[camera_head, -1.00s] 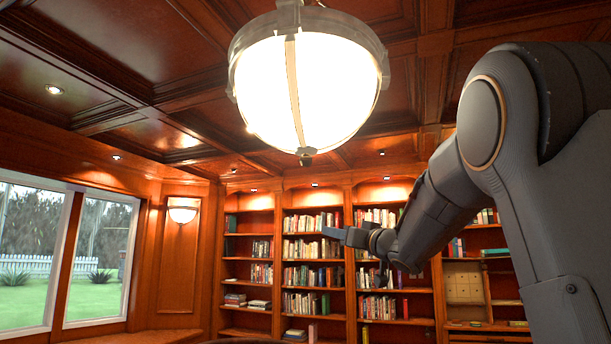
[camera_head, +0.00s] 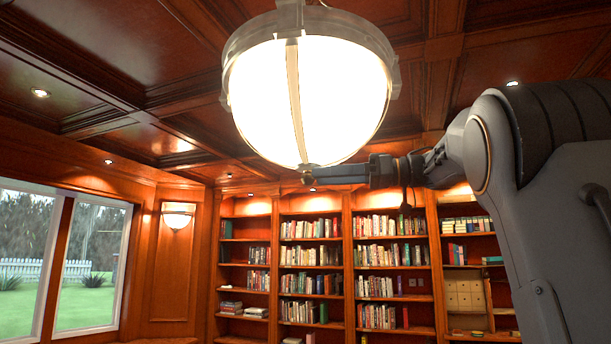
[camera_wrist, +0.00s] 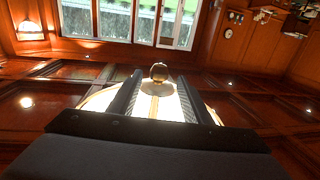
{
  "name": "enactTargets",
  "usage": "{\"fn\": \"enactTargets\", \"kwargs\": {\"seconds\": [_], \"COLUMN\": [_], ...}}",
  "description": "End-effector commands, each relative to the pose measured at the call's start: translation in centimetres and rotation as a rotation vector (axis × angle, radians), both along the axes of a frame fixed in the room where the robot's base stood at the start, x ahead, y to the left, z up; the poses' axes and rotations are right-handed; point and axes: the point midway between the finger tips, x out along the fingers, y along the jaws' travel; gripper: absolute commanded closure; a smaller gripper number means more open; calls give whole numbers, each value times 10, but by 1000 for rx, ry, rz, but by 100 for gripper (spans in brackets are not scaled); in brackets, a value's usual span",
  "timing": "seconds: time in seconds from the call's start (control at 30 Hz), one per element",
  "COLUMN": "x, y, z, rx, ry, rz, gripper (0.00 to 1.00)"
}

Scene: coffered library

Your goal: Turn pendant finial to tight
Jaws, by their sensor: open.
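The pendant lamp (camera_head: 310,95) is a bright white glass bowl with a metal rim and straps, hanging from the ceiling. Its small brass finial (camera_head: 307,171) is at the bottom. My gripper (camera_head: 320,175) reaches in from the right, level with the finial and just under the glass. In the wrist view the round finial (camera_wrist: 159,72) shows between the two open finger ends (camera_wrist: 159,76), with a gap on each side. The glowing bowl (camera_wrist: 160,105) shows behind the fingers. In the head view the finger ends partly overlap the finial, and I cannot tell contact there.
The glass bowl hangs directly above my gripper, with little clearance. Bookshelves (camera_head: 330,215) stand along the back wall, well behind. A wall sconce (camera_head: 177,216) and windows (camera_head: 65,255) are at the left. The air below the lamp is clear.

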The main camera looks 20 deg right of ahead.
Motion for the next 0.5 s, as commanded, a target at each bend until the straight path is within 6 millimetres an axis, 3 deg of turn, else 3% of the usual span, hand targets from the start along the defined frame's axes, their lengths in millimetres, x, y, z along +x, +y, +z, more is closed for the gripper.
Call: {"fn": "enactTargets", "kwargs": {"seconds": [0.3,0.5], "x": [20,24], "y": [38,47], "z": [1,0], "rx": [1,1], "ry": [0,0], "rz": [-3,-3], "gripper": [56,56]}}
